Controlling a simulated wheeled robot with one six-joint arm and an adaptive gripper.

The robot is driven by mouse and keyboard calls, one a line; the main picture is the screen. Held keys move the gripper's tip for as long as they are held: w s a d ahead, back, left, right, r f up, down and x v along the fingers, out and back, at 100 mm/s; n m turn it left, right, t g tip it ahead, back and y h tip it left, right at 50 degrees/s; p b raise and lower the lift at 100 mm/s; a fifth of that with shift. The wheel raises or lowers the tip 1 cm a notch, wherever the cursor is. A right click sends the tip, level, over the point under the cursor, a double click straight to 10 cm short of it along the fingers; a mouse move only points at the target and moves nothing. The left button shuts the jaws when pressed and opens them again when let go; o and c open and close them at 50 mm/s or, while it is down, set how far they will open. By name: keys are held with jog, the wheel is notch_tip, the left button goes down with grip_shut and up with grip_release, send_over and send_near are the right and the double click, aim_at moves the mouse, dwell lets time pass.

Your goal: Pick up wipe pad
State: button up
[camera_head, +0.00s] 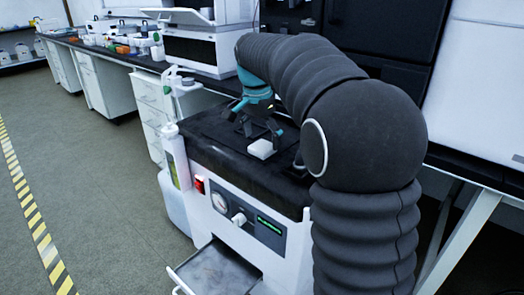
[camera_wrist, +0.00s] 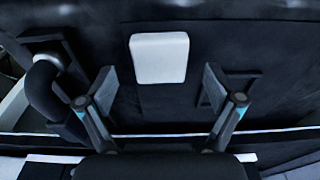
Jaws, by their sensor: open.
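The wipe pad (camera_head: 262,149) is a small white block lying on the dark top of the white wheeled unit. In the wrist view the wipe pad (camera_wrist: 159,58) is a pale rounded square, fully in sight. My gripper (camera_head: 258,128) is over the same dark top, close to the pad. In the wrist view my gripper (camera_wrist: 159,86) is open and empty, with one finger to each side. The pad lies mostly beyond the fingertips, centred between them, and neither finger appears to touch it. The exact height of the fingers above the top is hard to tell.
The white unit (camera_head: 232,205) has a gauge, a red switch and an open drawer (camera_head: 213,268). A bottle (camera_head: 176,155) hangs at its left side. A dark handle-like part (camera_wrist: 52,92) stands left of my gripper. The floor (camera_head: 105,200) at left is clear.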

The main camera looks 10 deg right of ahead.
aim_at(268, 145)
jog(key=shift+d+f, duration=0.1)
jog(key=shift+f, duration=0.85)
jog(key=c, duration=1)
jog(key=shift+w+r, duration=0.1)
jog(key=shift+r, duration=0.45)
jog(key=r, duration=0.2)
jog(key=d+r, duration=0.1)
jog(key=shift+s+r+p, duration=0.3)
jog(key=shift+r, duration=0.1)
jog(key=s+d+r, duration=0.5)
jog(key=d+r, duration=0.1)
jog(key=d, duration=0.3)
jog(key=shift+s, duration=0.25)
